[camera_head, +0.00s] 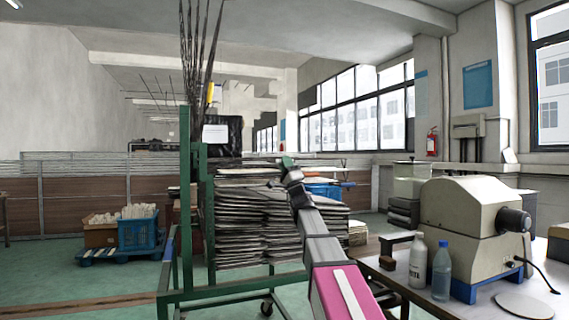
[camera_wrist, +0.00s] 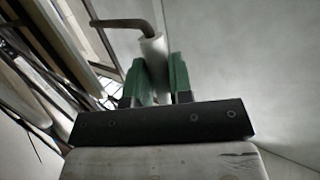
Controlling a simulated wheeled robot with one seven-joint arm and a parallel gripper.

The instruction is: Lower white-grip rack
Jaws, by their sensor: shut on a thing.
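A white cylindrical grip (camera_wrist: 153,48) on a bent dark metal rod (camera_wrist: 118,23) shows in the wrist view. My gripper (camera_wrist: 157,64) has its green fingers on both sides of the grip and is shut on it. In the head view my gripper (camera_head: 288,166) is at the upper right of the stacked tray panels (camera_head: 262,225). The stack stands in a green metal cart frame (camera_head: 187,200). The grip is too small to make out in the head view, and my arm hides part of the stack's right side.
A table (camera_head: 400,278) at right holds a beige machine (camera_head: 465,220), a white bottle (camera_head: 418,262) and a clear blue bottle (camera_head: 442,270), close beside my arm. Open green floor lies left of the cart.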

